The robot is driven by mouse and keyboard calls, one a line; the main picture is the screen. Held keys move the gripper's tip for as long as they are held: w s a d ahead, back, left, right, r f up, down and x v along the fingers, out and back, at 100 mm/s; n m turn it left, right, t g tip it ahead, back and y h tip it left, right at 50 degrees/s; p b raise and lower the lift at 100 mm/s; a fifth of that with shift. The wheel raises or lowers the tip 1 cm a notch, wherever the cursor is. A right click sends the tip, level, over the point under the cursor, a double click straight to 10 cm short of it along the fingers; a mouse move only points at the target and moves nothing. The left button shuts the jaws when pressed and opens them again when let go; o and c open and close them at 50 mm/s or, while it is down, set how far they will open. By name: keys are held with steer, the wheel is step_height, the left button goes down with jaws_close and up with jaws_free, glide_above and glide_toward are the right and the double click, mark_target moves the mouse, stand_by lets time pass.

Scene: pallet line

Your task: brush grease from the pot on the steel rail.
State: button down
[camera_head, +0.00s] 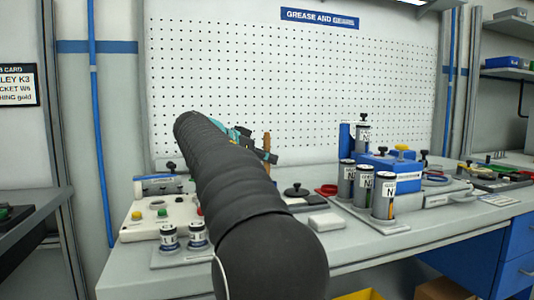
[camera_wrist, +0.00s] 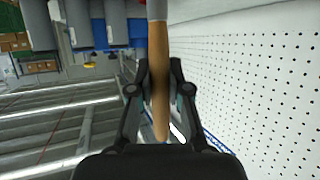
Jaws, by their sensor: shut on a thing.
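My gripper (camera_head: 256,148) is raised above the bench, in front of the pegboard, partly hidden behind my dark arm. It is shut on the wooden handle of a brush (camera_head: 267,142). In the wrist view the handle (camera_wrist: 158,60) runs between the two fingers, with a grey metal collar at the top edge; the bristles are out of view.
Several labelled canisters (camera_head: 384,197) and a blue box (camera_head: 405,181) stand at the bench's right. A white control box (camera_head: 150,222) and two small jars (camera_head: 169,238) are left of my arm. The pegboard (camera_head: 300,75) closes off the back. The bench's front edge is mostly clear.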

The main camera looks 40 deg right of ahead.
mark_target(269, 171)
steer(key=shift+d+f+b, duration=0.1)
steer(key=shift+f+b, duration=0.75)
steer(key=shift+f, duration=0.7)
steer(key=shift+s+d+f+p, duration=0.1)
steer(key=shift+s+d+p, duration=0.15)
steer(key=shift+d, duration=0.35)
steer(key=shift+s+d+r+p, duration=0.1)
steer(key=shift+d+p, duration=0.2)
steer(key=shift+d, duration=0.35)
steer(key=shift+s+d+f+p, duration=0.1)
steer(key=shift+s+d+p, duration=0.15)
steer(key=shift+d, duration=0.35)
steer(key=shift+a, duration=0.1)
steer(key=shift+w+a+f+b, duration=0.1)
steer(key=shift+w+a+b, duration=0.15)
steer(key=shift+a, duration=0.5)
steer(key=shift+w+a+b, duration=0.25)
steer(key=shift+a, duration=0.45)
steer(key=r, duration=0.1)
steer(key=r+p, duration=0.2)
steer(key=r, duration=0.1)
steer(key=shift+w+a, duration=0.1)
steer(key=shift+a, duration=0.25)
steer(key=shift+r+p, duration=0.5)
steer(key=shift+r, duration=1.55)
